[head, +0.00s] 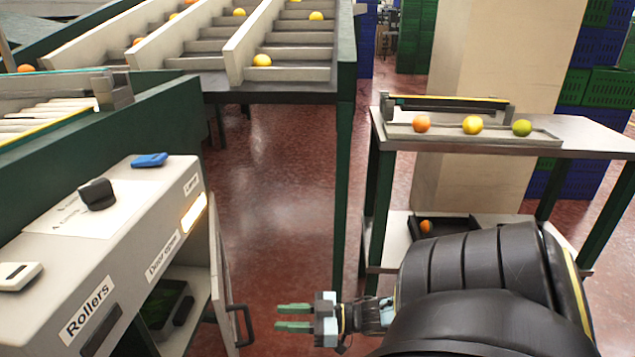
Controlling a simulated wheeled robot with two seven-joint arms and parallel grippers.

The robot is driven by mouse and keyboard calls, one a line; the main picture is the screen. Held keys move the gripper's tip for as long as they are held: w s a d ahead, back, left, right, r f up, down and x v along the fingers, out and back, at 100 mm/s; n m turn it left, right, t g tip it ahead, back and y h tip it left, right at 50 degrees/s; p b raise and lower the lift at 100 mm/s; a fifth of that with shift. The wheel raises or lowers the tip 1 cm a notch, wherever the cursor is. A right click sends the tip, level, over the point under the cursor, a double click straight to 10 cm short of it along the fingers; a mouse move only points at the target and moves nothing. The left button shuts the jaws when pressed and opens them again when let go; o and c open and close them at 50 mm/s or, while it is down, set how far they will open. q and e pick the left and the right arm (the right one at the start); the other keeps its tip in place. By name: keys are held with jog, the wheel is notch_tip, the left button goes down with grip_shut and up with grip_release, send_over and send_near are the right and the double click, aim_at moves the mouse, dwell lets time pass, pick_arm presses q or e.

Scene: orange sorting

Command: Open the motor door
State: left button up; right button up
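The motor door (219,275) is a grey panel on the front of the control cabinet at the left. It stands swung out from the cabinet, seen nearly edge-on. Its dark handle (242,324) sticks out to the right near the bottom of the picture. Behind the door the cabinet's inside shows, with a dark green and black unit (166,306) in it. My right gripper (279,318) is to the right of the handle, apart from it. Its two green fingers point left with a gap between them, and nothing is held. My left gripper is not in view.
The grey control cabinet (135,230) carries labels, a knob (97,194), a blue piece (149,160) and a lit lamp (194,212). A table (590,135) at the right holds a tray (545,139) with fruit. Sorting chutes (200,60) stand behind. Red floor (275,200) lies clear between.

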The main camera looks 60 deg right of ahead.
jog(key=p+v, duration=0.1)
jog(key=v, duration=0.5)
jog(key=shift+d, duration=0.4)
jog(key=shift+w, duration=0.1)
